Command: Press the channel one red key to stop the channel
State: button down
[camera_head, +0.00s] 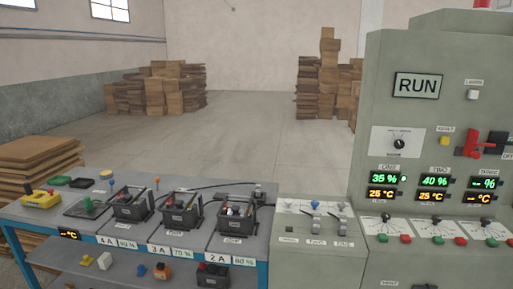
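The grey control cabinet (435,60) stands at the right. The channel one display (385,178) reads 35 % in green, with 25 °C in orange below it. Under it, on the sloped front ledge, sit a green key (382,238) and, to its right, the channel one red key (405,239). Whether the key is pressed in cannot be told. A sign (417,85) above reads RUN. My gripper is not in view, and nothing visible touches the keys.
Channel two shows 40 % (433,181); channel three shows dashes (484,184). Each has its own green and red keys. A red lever (472,146) is at right. A low grey box with switches (315,208) and a blue bench (140,258) with batteries stand left. Floor behind is open.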

aim_at(405, 238)
jog(key=i+l+z, duration=0.25)
jog(key=z, duration=0.2)
jog(key=i+l+z, duration=0.1)
jog(key=i+z, duration=0.7)
jog(key=z, duration=0.15)
